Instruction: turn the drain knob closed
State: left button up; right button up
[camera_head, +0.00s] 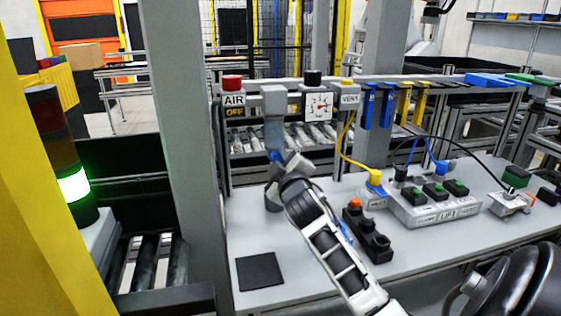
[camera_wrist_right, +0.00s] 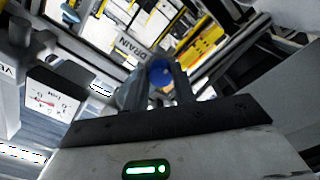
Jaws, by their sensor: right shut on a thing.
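The drain knob (camera_head: 276,155) is a small blue piece under the grey filter body (camera_head: 273,105) on the rail; it also shows as a round blue end in the wrist view (camera_wrist_right: 160,72). A DRAIN label (camera_wrist_right: 131,48) is beside it there. My right gripper (camera_head: 281,160) reaches up from the front and is shut on the knob, a finger on either side of it in the wrist view (camera_wrist_right: 167,82). The fingers partly hide the knob, so its turn angle cannot be told. My left gripper is not in view.
The red AIR knob (camera_head: 232,83), the gauge (camera_head: 319,106) and the VENT valve (camera_head: 348,92) share the rail. On the table (camera_head: 300,262) are a black socket block (camera_head: 367,234), a LIFT button box (camera_head: 440,204) and a dark pad (camera_head: 260,271). A grey post (camera_head: 180,130) stands left.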

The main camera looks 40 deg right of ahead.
jog(key=shift+m, duration=0.7)
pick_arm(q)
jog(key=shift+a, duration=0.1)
pick_arm(e)
jog(key=shift+f, duration=0.1)
jog(key=o, duration=1)
pick_arm(q)
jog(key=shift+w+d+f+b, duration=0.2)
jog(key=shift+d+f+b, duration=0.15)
jog(key=shift+b, duration=0.8)
pick_arm(e)
jog(key=v, duration=1.6)
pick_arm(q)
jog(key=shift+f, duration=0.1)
